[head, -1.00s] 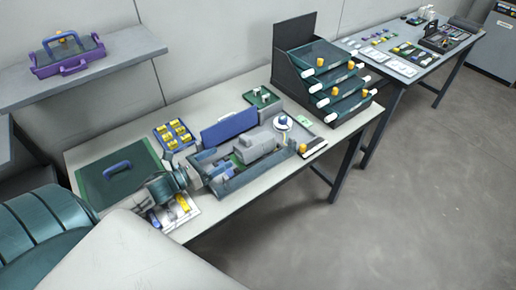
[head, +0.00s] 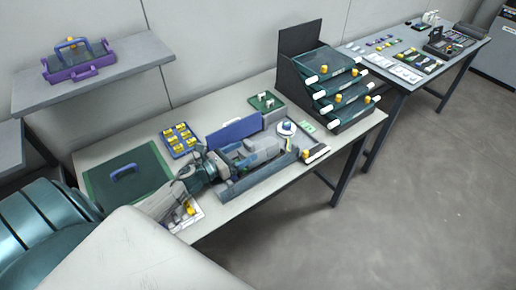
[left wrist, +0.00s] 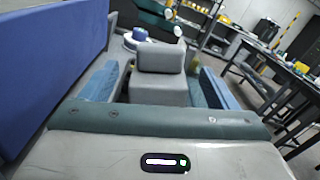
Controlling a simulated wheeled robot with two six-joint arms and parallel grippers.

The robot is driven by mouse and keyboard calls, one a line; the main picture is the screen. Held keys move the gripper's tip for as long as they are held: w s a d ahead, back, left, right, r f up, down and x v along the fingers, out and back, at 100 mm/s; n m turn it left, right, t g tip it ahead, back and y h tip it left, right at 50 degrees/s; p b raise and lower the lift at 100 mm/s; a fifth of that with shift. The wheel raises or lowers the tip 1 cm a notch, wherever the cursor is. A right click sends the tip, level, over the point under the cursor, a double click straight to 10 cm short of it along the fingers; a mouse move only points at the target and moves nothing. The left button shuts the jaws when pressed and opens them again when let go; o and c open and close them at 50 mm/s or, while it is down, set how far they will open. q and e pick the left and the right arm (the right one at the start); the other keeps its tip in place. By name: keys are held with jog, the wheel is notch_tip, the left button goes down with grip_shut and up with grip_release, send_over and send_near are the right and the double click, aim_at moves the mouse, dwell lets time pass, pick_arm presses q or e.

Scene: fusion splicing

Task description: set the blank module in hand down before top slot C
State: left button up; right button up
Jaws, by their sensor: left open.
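My left gripper (head: 262,148) reaches over the blue-grey tray (head: 262,180) on the near bench, its jaws pointing right. It also shows in the left wrist view (left wrist: 160,75), with its jaws apart on both sides of a grey block (left wrist: 160,58). I cannot tell whether that block is touched, or whether it is the blank module. I see no module clearly held. A blue upright panel (head: 234,128) stands behind the gripper and fills the left of the wrist view. I cannot make out top slot C. My right gripper is not in view.
A dark rack of tiered trays (head: 335,85) stands at the bench's right end. A white disc with a blue knob (head: 287,127) lies just beyond the gripper. A yellow-filled holder (head: 180,139) and a green mat (head: 127,174) are at left. A purple carrier (head: 78,62) sits on the shelf.

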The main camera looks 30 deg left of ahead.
aim_at(247, 150)
pick_arm(q)
jog(key=shift+p+x, duration=0.5)
jog(key=shift+x, duration=1)
jog(key=shift+a, duration=0.1)
jog(key=shift+s, duration=0.1)
jog(key=shift+c, duration=0.2)
jog(key=c, duration=1.1)
jog(key=shift+r, duration=0.1)
